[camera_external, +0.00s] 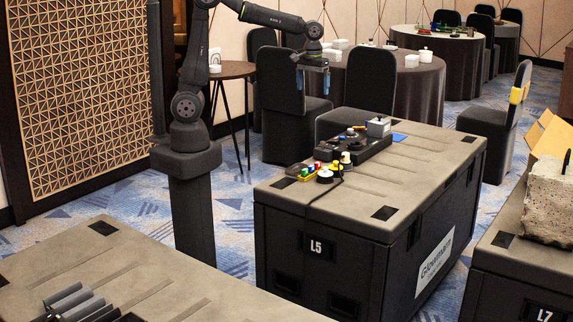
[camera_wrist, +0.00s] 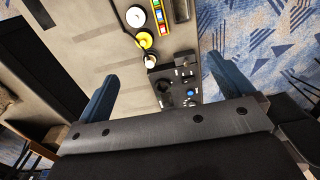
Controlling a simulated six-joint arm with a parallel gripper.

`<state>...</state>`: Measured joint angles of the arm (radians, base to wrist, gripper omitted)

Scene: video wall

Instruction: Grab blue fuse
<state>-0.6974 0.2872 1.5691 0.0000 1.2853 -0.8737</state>
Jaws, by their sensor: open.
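A small blue piece, which may be the blue fuse (camera_wrist: 190,93), shows on the black panel (camera_wrist: 173,86) in the wrist view. It is too small to make out its shape. In the external view the black panel (camera_external: 352,150) lies on top of the case marked L5, with small parts on it. My gripper (camera_external: 313,81) hangs above and behind the case, fingers down. In the wrist view my gripper (camera_wrist: 162,68) has its two blue-grey fingers wide apart, with nothing between them. The panel lies below, towards the right finger.
The L5 case top (camera_external: 280,208) has bare room at its front and right. Chairs (camera_external: 370,80) stand behind.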

